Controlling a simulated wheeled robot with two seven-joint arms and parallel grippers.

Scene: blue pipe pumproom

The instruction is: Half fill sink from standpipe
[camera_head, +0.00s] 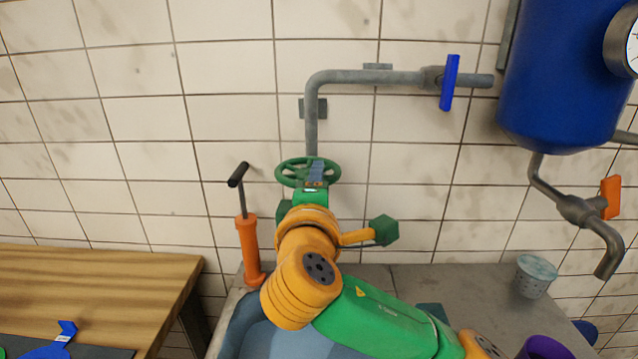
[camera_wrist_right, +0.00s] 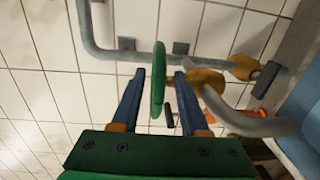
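The grey standpipe (camera_head: 312,125) comes down the tiled wall to a green handwheel (camera_head: 308,172). My right gripper (camera_head: 315,175) is at this wheel. In the right wrist view, the wheel (camera_wrist_right: 158,80) is edge-on between the two spread fingers of the right gripper (camera_wrist_right: 160,85), with gaps seen on both sides. The blue-grey sink (camera_head: 236,325) is below, largely hidden by my right arm. Its water level cannot be made out. The spout is hidden in the head view; a grey pipe with brass fittings (camera_wrist_right: 208,82) shows in the wrist view. My left gripper is not in view.
An orange hand pump (camera_head: 248,250) stands left of the wheel. A blue-handled valve (camera_head: 450,82) is on the upper pipe. A blue tank (camera_head: 560,80), an orange-handled valve (camera_head: 610,197) and a grey cup (camera_head: 535,275) are right. A wooden table (camera_head: 95,285) is left.

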